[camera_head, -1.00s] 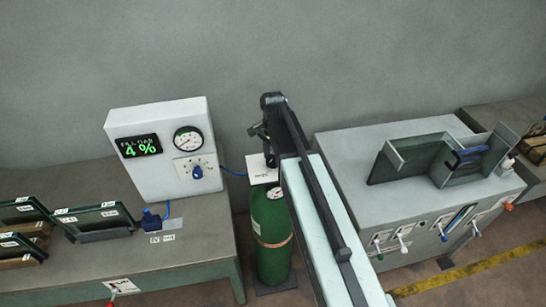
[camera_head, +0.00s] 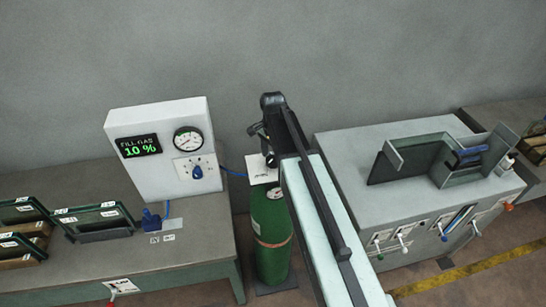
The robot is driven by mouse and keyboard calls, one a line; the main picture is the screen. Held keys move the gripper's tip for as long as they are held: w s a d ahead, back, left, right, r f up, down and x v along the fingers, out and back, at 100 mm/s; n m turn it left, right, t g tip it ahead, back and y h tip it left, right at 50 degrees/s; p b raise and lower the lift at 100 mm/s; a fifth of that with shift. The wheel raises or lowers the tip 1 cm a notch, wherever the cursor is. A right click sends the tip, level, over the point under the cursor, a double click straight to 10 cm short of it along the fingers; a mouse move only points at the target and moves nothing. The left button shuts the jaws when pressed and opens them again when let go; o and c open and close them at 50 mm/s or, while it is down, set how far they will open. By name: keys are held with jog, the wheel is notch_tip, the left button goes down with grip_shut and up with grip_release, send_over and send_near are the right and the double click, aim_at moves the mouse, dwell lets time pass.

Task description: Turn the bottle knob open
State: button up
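A green gas bottle (camera_head: 271,235) stands upright on the floor between the left bench and the grey cabinet. A white label plate (camera_head: 262,170) is at its top. My gripper (camera_head: 262,150) is at the top of the bottle, just above the plate, small and dark in this view. The knob itself is hidden or too small to make out, and I cannot tell whether the fingers are closed on it. The fill gas panel (camera_head: 158,150) on the left bench reads 10 % on its green display (camera_head: 139,146). A blue hose runs from the panel toward the bottle.
The left bench (camera_head: 200,235) carries a dial gauge, a blue panel knob (camera_head: 197,172), a blue nozzle (camera_head: 151,219) and framed glass units (camera_head: 96,222). The grey cabinet (camera_head: 345,150) stands close on the right, with a fixture on top and levers in front.

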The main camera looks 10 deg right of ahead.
aim_at(273, 159)
notch_tip(273, 159, up, 8)
jog(key=p, duration=0.8)
jog(key=shift+f, duration=0.15)
jog(key=s+n+b, duration=0.1)
jog(key=s+n, duration=1.1)
jog(key=s, duration=0.1)
notch_tip(273, 159, down, 23)
jog(key=s+b, duration=0.1)
jog(key=b, duration=2.1)
jog(key=shift+s, duration=0.25)
